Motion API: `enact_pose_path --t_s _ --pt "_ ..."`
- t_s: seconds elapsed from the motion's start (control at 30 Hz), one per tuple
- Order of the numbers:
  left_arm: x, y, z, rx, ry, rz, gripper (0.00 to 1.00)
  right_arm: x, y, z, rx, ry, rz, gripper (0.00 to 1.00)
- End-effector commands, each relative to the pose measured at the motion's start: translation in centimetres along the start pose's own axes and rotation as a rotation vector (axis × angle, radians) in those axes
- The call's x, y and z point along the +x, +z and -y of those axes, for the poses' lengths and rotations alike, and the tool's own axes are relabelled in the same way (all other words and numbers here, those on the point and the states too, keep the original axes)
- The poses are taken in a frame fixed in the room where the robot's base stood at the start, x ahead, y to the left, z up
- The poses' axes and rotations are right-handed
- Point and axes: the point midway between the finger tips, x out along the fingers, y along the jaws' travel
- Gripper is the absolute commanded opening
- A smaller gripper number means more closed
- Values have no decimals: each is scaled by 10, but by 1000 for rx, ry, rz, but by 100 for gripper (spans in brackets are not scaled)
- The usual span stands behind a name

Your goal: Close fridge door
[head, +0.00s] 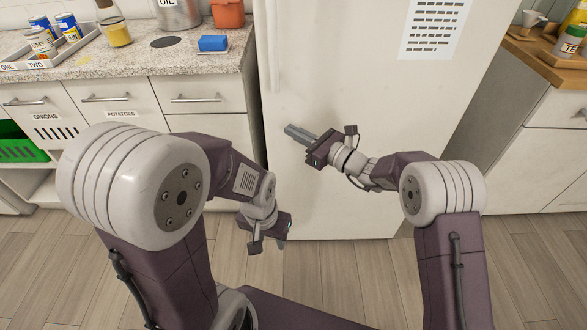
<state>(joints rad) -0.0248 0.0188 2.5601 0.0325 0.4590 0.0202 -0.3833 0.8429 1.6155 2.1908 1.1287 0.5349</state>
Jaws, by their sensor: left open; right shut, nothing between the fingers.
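The white fridge (380,95) stands in the middle of the head view, its handle (272,45) at the upper left. Its front panel looks flat, and no inside shows; I cannot tell if a small gap is left at the door's edge. My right gripper (290,131) is shut and empty, its fingers pointing left in front of the lower door. I cannot tell if they touch it. My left gripper (284,243) is open and low, near the fridge's bottom left corner, with its fingers mostly hidden.
A counter with drawers (110,97) is left of the fridge, holding a blue sponge (213,43), an orange container (228,13) and a tray (48,50) of cans. A green crate (20,147) is at far left. A wooden-topped counter (545,60) is at right. Bare floor lies below.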

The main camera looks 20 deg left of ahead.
Motion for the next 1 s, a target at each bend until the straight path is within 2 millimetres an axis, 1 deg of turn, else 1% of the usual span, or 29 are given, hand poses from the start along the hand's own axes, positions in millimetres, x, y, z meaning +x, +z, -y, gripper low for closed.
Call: enact_pose_path --t_s 0.03,0.17,0.5,0.6,0.77,0.97,1.0 --pt "0 0 0 0 0 0 41 -2 0 -1 1 1 -1 0" --pt "-4 0 0 0 0 0 41 -13 0 -16 4 3 -3 0" --pt "-13 -1 0 0 0 0 41 -53 -1 -65 4 3 -5 0" --pt "-14 -2 0 0 0 0 41 -61 -2 -74 3 4 -5 0" --pt "-14 -2 0 0 0 0 41 -64 -2 -78 2 3 -4 0" --pt "-13 -1 0 0 0 0 41 -64 -2 -78 2 3 -4 0" --pt "-13 -1 0 0 0 0 41 -66 -2 -75 2 -3 -4 0"
